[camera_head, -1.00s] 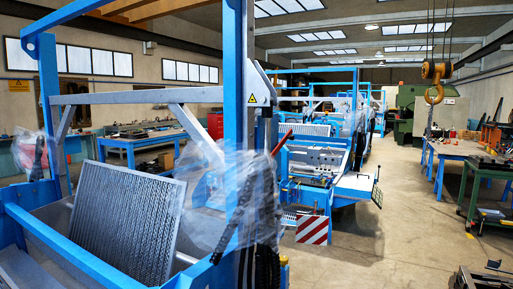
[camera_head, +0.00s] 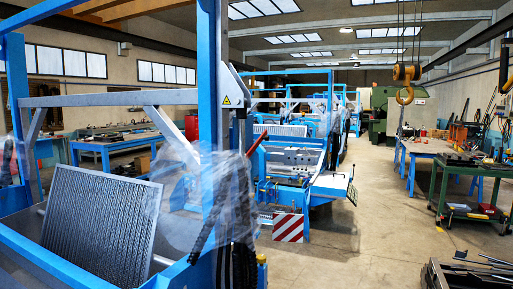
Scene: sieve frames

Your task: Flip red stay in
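A slim red stay (camera_head: 257,145) stands tilted beside the nearest blue machine frame (camera_head: 208,75), its top leaning right. Its lower end meets a dark bar that slopes down to the left; clear plastic wrap (camera_head: 178,150) and dark hoses partly hide how they join. A grey sieve panel (camera_head: 100,222) leans inside the blue frame at lower left. My gripper is not in view, and nothing is seen touching the red stay.
More blue machines stand in a row behind, one with a red-and-white striped plate (camera_head: 288,227). A yellow crane hook (camera_head: 405,85) hangs at right. A blue table (camera_head: 425,152) and a green table (camera_head: 470,175) line the right side. The middle floor (camera_head: 345,240) is clear.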

